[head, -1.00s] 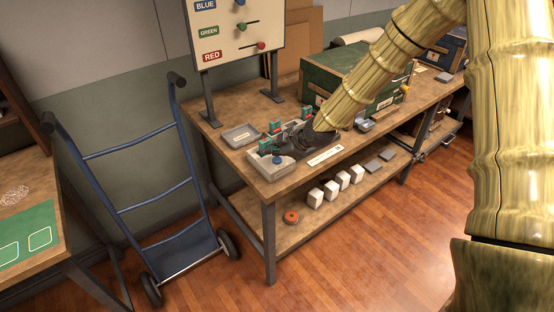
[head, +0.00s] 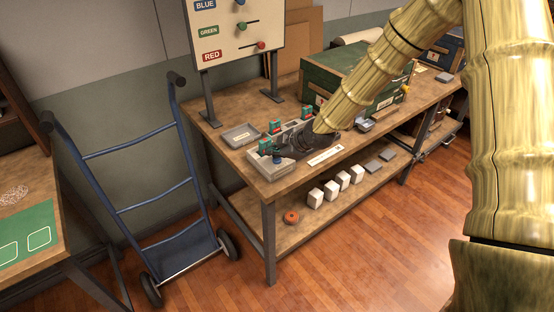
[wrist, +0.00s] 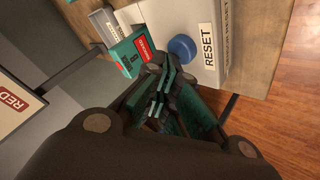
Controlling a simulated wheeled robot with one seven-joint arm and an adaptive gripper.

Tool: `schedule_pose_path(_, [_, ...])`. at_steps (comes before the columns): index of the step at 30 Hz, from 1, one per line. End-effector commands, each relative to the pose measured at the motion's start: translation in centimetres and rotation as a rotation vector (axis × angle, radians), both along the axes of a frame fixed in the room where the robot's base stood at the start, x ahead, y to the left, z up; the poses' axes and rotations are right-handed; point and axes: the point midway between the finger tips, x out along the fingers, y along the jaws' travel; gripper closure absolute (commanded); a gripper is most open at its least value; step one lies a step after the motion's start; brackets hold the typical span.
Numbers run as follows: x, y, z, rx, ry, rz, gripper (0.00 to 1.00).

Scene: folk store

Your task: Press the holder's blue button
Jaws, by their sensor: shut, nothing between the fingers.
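The holder (head: 262,168) is a pale grey block on the wooden workbench, with teal and black pieces standing in its slots. Its blue button (wrist: 182,47) is a round dome on the top face, beside a RESET label (wrist: 209,47). The button also shows small in the head view (head: 277,160). My gripper (wrist: 160,76) is shut and empty. In the wrist view its fingertips appear just below and left of the button; whether they touch the holder I cannot tell. In the head view the dark gripper hangs over the holder and hides part of it.
A teal piece with a red label (wrist: 132,53) stands in the holder, close to the fingers. A grey tray (head: 240,135) lies behind the holder, and a colour board (head: 238,35) and a green chest (head: 345,75) stand on the bench. A blue hand truck (head: 150,200) stands left.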

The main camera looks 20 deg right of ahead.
Motion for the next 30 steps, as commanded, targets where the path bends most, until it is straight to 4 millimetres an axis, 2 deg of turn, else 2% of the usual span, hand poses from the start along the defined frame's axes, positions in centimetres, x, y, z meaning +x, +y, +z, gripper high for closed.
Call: schedule_pose_path(30, [-0.01, -0.01, -0.8, 0.0, 0.0, 0.0, 1.0])
